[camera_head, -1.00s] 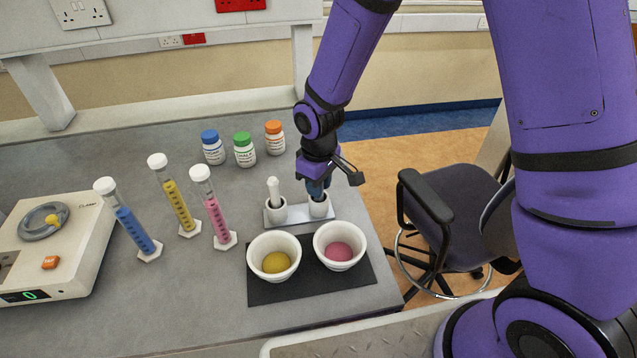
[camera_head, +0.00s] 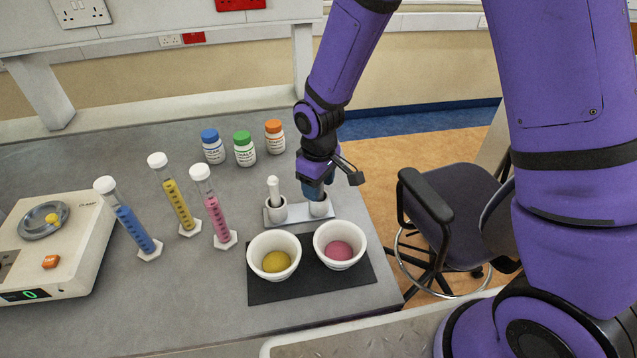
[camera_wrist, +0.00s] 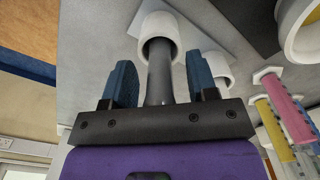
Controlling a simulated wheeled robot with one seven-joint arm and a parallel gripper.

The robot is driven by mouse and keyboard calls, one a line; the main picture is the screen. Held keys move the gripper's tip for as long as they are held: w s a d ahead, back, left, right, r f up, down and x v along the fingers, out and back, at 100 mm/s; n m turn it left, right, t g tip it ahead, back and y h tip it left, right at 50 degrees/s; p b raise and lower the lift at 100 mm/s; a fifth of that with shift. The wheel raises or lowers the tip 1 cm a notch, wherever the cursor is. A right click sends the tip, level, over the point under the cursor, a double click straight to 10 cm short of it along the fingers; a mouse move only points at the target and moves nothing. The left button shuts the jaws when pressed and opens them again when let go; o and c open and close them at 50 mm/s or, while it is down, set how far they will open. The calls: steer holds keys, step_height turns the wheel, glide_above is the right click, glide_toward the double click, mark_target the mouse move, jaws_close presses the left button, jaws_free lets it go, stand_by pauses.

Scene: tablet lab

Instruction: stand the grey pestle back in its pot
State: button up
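The grey pestle (camera_wrist: 160,75) stands in a white pot (camera_wrist: 163,22) in the wrist view, its lower end inside the pot. My gripper (camera_wrist: 161,82) has its two blue fingers on either side of the pestle's shaft, with a visible gap on each side, so it is open around it. In the head view, my gripper (camera_head: 314,188) is directly over the right-hand small pot (camera_head: 320,207) and hides the pestle. The pestle's tip inside the pot is hidden.
A white pestle (camera_head: 273,190) stands in the left-hand pot (camera_head: 276,211) on the same holder. Two bowls (camera_head: 273,254) (camera_head: 340,244) sit on a black mat (camera_head: 312,280) in front. Bottles (camera_head: 245,150) stand behind; cylinders (camera_head: 217,218) and a balance (camera_head: 60,246) are left.

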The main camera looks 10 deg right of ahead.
step_height(320, 180, up, 11)
steer(key=shift+f, duration=0.1)
stand_by(0.6)
steer(key=shift+d, duration=0.15)
steer(key=s+d+r+m+t, duration=0.1)
steer(key=s+d+r+m, duration=0.15)
steer(key=d+r, duration=0.4)
steer(key=s+d+r+m+t, duration=0.2)
steer(key=s+d+r, duration=0.25)
steer(key=r, duration=0.35)
steer(key=s+d+r+m+t, duration=0.1)
steer(key=s+d+r+m, duration=0.1)
steer(key=s, duration=0.5)
steer(key=s+d+r+m+t, duration=0.1)
steer(key=s+d+r+m, duration=0.1)
steer(key=s+d+r, duration=0.3)
steer(key=shift+s+d, duration=0.8)
steer(key=shift+s, duration=0.1)
steer(key=shift+m, duration=0.25)
